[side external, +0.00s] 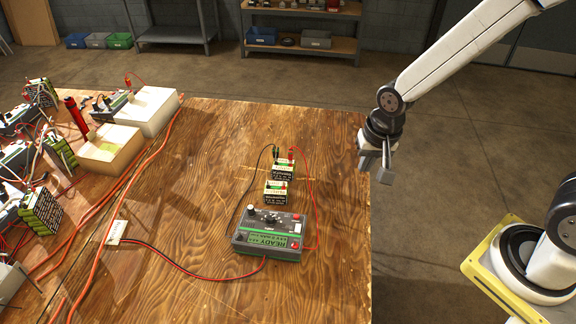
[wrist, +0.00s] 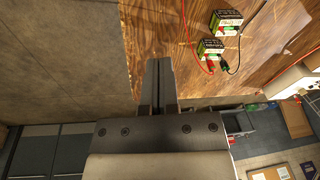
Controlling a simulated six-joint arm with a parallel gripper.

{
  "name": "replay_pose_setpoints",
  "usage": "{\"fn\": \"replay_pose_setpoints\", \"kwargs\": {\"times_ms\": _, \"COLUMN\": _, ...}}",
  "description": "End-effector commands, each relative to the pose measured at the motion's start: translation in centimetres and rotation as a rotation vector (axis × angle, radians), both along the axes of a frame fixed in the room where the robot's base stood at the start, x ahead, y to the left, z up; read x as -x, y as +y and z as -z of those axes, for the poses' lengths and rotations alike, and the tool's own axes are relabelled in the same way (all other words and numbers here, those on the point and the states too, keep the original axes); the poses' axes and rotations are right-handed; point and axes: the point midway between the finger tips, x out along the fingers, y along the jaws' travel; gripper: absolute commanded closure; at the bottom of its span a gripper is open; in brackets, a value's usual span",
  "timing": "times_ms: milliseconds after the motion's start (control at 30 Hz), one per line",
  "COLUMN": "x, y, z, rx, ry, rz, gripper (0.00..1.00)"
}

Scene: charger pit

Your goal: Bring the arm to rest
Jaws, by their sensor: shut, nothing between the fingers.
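My arm reaches in from the upper right in the side external view. My gripper (side external: 386,172) hangs in the air by the right edge of the wooden table (side external: 200,285), clear of everything on it. Its fingers are shut and empty; in the wrist view the gripper (wrist: 158,65) shows its two fingers side by side with nothing between them. The charger (side external: 268,234) sits on the table with a lit green "READY" display. Two small batteries stand behind it: a far battery (side external: 284,171) with red and black clips on it, and a near battery (side external: 275,192) without visible clips.
White boxes (side external: 150,108), battery packs (side external: 42,212) and tools crowd the table's left side. Orange cables (side external: 110,190) run along it. Shelves (side external: 300,40) stand at the back wall.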

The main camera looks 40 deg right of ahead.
Motion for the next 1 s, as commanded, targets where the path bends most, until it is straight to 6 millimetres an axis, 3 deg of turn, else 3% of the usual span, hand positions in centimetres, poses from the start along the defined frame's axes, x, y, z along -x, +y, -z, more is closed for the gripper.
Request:
{"fn": "replay_pose_setpoints", "kwargs": {"times_ms": 500, "x": 4.7, "y": -4.0, "z": -2.4, "rx": 0.116, "ry": -0.072, "rz": -0.504, "gripper": 1.0}}
{"fn": "replay_pose_setpoints", "kwargs": {"times_ms": 1000, "x": 5.1, "y": -4.3, "z": -2.6, "rx": 0.131, "ry": -0.077, "rz": -0.559, "gripper": 1.0}}
